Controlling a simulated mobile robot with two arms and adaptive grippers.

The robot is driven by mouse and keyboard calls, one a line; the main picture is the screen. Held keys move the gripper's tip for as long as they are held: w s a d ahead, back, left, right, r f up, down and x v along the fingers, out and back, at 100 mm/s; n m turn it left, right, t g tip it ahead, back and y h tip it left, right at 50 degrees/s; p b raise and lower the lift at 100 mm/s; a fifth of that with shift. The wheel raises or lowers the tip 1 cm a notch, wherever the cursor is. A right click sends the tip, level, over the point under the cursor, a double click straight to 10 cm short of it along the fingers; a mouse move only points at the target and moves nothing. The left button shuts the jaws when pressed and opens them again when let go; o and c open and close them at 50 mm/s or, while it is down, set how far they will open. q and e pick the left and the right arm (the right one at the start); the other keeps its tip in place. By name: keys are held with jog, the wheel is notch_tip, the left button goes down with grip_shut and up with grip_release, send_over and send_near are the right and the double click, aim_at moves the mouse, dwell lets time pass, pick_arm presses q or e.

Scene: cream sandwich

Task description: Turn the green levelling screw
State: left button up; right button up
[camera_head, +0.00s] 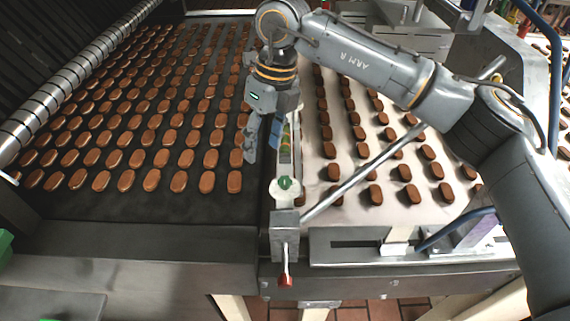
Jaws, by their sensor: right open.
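The green levelling screw (285,183) sits on a pale round seat at the near end of a narrow strip between the two biscuit belts. My right gripper (262,152) points down just beyond the screw and slightly to its left. It is open, and I see nothing between its fingers. It is apart from the screw in the picture; its height above the strip is hard to tell. A green and yellow piece shows on the strip behind the fingers. My left gripper is not in view.
Rows of brown biscuits lie on the dark left belt (100,205) and the pale right belt (345,212). A metal rod (350,183) slants from a block (285,222) near the screw. A red-tipped lever (286,280) hangs in front. A grey roller (65,80) borders the left belt.

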aim_at(285, 179)
jog(key=w+d+r+h, duration=0.1)
jog(key=w+d+h, duration=0.1)
jog(key=d, duration=0.2)
jog(key=shift+m+t, duration=0.3)
jog(key=shift+t, duration=0.1)
notch_tip(285, 179, down, 12)
jog(key=p, duration=0.4)
jog(key=shift+r+p, duration=0.25)
jog(key=shift+p, duration=0.15)
jog(key=shift+f, duration=0.65)
